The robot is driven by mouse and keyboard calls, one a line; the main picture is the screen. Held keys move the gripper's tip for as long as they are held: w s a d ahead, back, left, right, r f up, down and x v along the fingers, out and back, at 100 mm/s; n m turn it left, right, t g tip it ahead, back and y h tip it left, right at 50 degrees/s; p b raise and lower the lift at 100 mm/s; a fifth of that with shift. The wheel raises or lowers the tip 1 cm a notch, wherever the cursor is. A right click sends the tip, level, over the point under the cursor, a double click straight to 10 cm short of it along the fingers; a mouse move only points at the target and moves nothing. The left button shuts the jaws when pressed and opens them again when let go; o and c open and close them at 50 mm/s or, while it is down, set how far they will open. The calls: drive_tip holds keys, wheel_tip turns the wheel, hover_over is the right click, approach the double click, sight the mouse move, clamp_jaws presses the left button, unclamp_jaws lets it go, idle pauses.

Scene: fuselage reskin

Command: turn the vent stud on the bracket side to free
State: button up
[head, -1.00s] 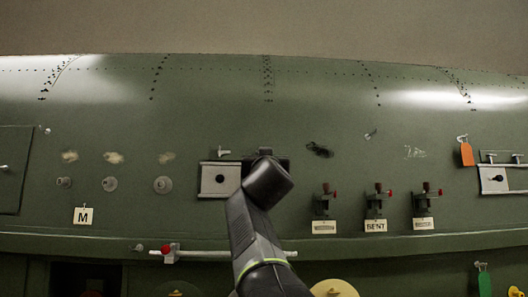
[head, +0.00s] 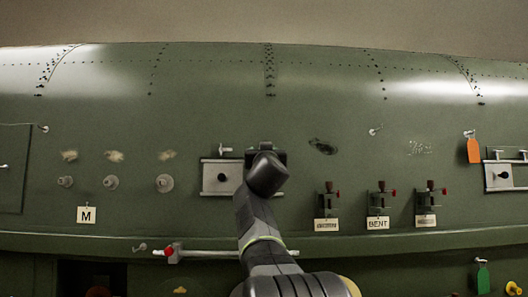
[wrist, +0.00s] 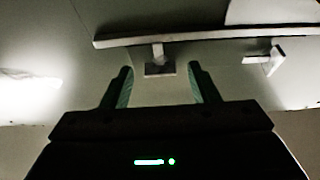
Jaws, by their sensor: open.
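My gripper (head: 266,148) is raised against the green fuselage wall in the head view, at the right end of a pale plate with a dark knob (head: 221,177). In the wrist view my gripper (wrist: 160,70) is open, with its two greenish fingers apart. A small pale T-shaped stud (wrist: 160,66) shows between and beyond the fingertips; touching cannot be told. A second T-shaped stud (wrist: 265,60) is to the right. A small T-shaped stud (head: 225,150) also shows above the plate in the head view. Which is the vent stud is unclear.
A long pale edge (wrist: 200,34) runs above the fingers in the wrist view. Several clamp-like fixtures, one labelled BENT (head: 378,224), stand right of my arm. Round studs (head: 110,182) and an M tag (head: 86,215) are left. A horizontal rod with a red part (head: 169,251) lies below.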

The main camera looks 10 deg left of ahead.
drive_tip(key=shift+c, duration=0.4)
drive_tip(key=c, duration=0.9)
drive_tip(key=shift+r+n+g+y+p, duration=0.15)
drive_tip(key=shift+n+y+p, duration=0.2)
drive_tip(key=shift+n+p, duration=0.4)
drive_tip(key=shift+n+g+y+p, duration=0.15)
drive_tip(key=shift+n+y+p, duration=0.2)
drive_tip(key=shift+n+p, duration=0.35)
drive_tip(key=shift+d+n+g+y+p, duration=0.2)
drive_tip(key=shift+n+g+y+p, duration=0.2)
drive_tip(key=shift+n+y+p, duration=0.7)
drive_tip(key=shift+w+d+r+n+g+y+p, duration=0.2)
drive_tip(key=shift+n+g, duration=0.85)
drive_tip(key=shift+n, duration=1.8)
drive_tip(key=shift+s+d+r+n+g+y+p, duration=0.25)
drive_tip(key=shift+n+g, duration=0.75)
drive_tip(key=shift+n, duration=1.85)
drive_tip(key=shift+w+a+f+n+g+y+p, duration=0.1)
drive_tip(key=shift+w+n+g+y, duration=0.2)
drive_tip(key=shift+n+g, duration=1.65)
drive_tip(key=shift+n+t, duration=0.8)
drive_tip(key=shift+n, duration=0.3)
